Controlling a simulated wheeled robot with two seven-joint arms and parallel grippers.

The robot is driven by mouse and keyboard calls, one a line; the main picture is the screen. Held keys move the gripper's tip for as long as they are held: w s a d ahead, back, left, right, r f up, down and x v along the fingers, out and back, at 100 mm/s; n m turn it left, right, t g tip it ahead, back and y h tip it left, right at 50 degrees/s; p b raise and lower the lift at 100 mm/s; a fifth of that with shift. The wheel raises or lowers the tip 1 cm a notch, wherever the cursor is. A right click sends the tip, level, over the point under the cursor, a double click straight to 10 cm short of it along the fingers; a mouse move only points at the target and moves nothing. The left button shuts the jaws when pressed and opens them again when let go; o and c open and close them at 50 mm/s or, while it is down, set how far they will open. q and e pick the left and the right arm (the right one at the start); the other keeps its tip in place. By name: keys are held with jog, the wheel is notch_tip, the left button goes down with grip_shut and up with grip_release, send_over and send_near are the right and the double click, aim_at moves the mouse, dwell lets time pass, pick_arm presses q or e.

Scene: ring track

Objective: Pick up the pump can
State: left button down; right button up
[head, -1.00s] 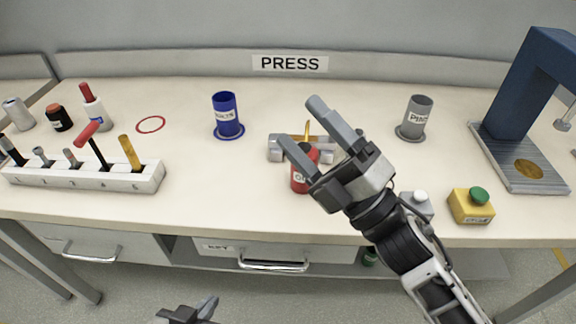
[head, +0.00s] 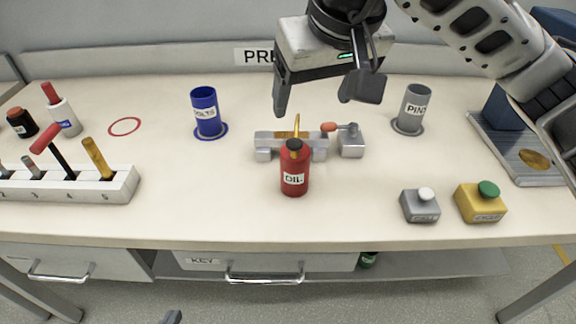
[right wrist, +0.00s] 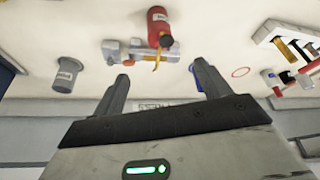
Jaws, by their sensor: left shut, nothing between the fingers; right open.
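The pump can is a red can (head: 295,172) with a dark top, an orange-yellow spout and a label reading OIL. It stands upright on the bench, in front of a grey clamp fixture. It also shows at the top of the right wrist view (right wrist: 159,24). My right gripper (head: 320,101) is open and empty, above the bench and higher than the can, with its fingers pointing down. Both its fingers show in the right wrist view (right wrist: 161,72), with the can beyond them. Only a small tip of my left gripper (head: 172,317) shows at the bottom edge, shut and empty.
The grey fixture (head: 290,139) sits right behind the can. A blue cup (head: 205,113) and a grey cup (head: 415,108) stand to either side. A grey button box (head: 420,206) and a yellow one (head: 480,203) are at front right. A white tool rack (head: 120,185) is left.

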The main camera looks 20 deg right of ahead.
jog(key=x, duration=1.5)
jog(key=shift+s+f+p, duration=0.1)
jog(key=shift+f+p, duration=0.05)
jog(key=shift+p, duration=0.25)
jog(key=c, duration=1.5)
